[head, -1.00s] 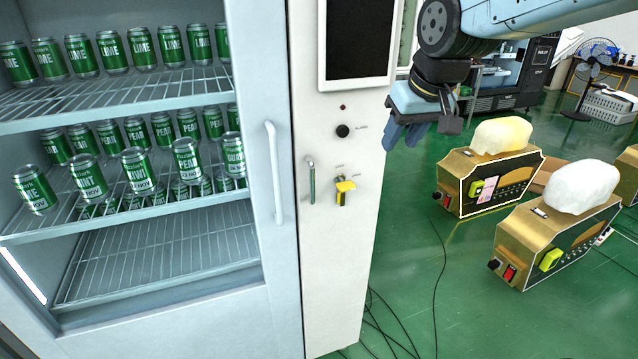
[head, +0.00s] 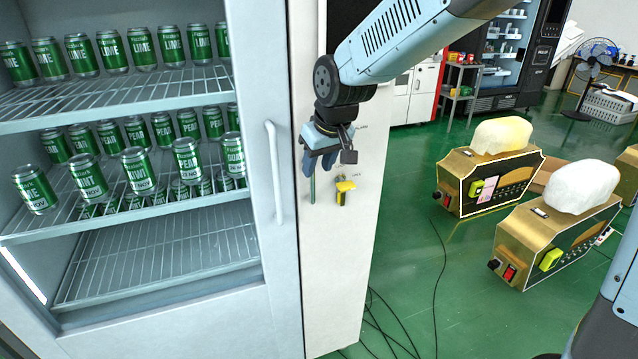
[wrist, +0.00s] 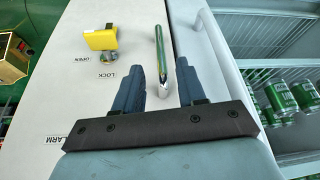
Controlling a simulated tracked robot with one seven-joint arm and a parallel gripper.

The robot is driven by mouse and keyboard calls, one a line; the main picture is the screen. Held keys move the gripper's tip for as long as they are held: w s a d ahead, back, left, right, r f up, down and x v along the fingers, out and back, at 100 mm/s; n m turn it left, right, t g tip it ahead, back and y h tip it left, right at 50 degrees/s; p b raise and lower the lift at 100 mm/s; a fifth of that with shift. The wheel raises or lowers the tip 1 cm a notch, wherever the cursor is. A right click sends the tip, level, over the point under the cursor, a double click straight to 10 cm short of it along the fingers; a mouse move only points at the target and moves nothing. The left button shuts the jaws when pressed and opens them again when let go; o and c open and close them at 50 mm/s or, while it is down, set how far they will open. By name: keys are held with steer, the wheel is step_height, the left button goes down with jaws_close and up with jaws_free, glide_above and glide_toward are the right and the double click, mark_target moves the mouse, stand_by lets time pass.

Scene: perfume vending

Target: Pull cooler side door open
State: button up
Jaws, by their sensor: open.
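The cooler's white side door (head: 345,255) stands beside the glass cooler front and looks shut. Its small metal bar handle (head: 313,188) is partly hidden by my gripper in the head view. My gripper (head: 320,165) is open in front of the panel at the handle's upper part. A yellow key piece (head: 344,188) sits in the lock just right of the handle.
The glass cooler door has a long white handle (head: 274,172) left of my gripper. Shelves behind it hold several green cans (head: 138,170). Gold machines (head: 487,180) stand on the green floor at right, with cables on the floor (head: 385,330) between.

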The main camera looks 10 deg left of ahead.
mark_target(314, 177)
steer(key=x, duration=0.7)
steer(key=shift+c, duration=0.5)
jaws_close()
